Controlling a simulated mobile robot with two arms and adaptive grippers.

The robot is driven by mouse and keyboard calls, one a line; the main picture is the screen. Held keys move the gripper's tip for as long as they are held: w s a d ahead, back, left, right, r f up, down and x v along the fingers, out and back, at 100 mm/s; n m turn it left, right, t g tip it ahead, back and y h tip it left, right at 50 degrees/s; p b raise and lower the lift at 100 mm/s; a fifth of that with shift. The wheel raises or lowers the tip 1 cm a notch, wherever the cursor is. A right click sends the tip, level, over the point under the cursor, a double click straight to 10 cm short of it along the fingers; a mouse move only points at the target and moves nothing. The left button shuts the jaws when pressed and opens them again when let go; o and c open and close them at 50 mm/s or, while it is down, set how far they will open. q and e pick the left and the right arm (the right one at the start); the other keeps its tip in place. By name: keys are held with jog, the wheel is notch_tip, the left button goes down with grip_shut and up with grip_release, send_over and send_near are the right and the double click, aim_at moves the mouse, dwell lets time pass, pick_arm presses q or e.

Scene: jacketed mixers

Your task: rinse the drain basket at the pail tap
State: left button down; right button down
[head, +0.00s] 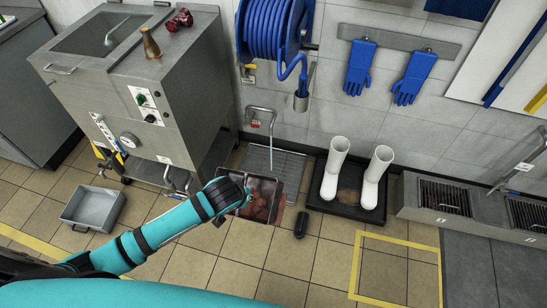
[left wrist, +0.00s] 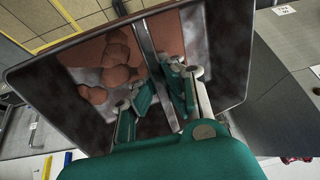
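The drain basket (head: 281,190) is a dark, square-rimmed metal pan with brown residue and rounded brown lumps in it. My left gripper (head: 245,189) is at its left part in the head view. In the left wrist view the gripper (left wrist: 160,90) has its fingers on either side of the basket's central metal bar (left wrist: 146,45) and appears shut on it. The basket (left wrist: 232,45) fills much of that view. The pail tap (head: 262,110) is a bent pipe on the wall with a red tag, above a floor grate (head: 290,163) partly hidden by the basket. My right gripper is not in view.
White boots (head: 333,170) stand in a black tray right of the grate. A dark object (head: 301,224) lies on the floor. A steel mixer (head: 140,90) stands left, with a grey pan (head: 93,207) on the floor before it. A blue hose reel (head: 268,28) hangs above.

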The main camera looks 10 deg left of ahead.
pick_arm(q)
jog(key=shift+s+a+r+p, duration=0.15)
jog(key=shift+s+p, duration=0.3)
jog(key=shift+s, duration=0.25)
jog(key=shift+s+a+p, duration=0.1)
jog(key=shift+s+p, duration=0.3)
jog(key=shift+s, duration=0.25)
jog(key=shift+s+a+p, duration=0.25)
jog(key=shift+s+p, duration=0.4)
jog(key=shift+s, duration=0.6)
jog(key=shift+s+a+p, duration=0.25)
jog(key=shift+s+p, duration=0.4)
jog(key=shift+s, duration=0.6)
jog(key=s+a+r+p, duration=0.1)
jog(key=s+r+p, duration=0.2)
jog(key=s+p, duration=0.2)
jog(key=shift+r+p, duration=0.4)
jog(key=shift+p, duration=0.35)
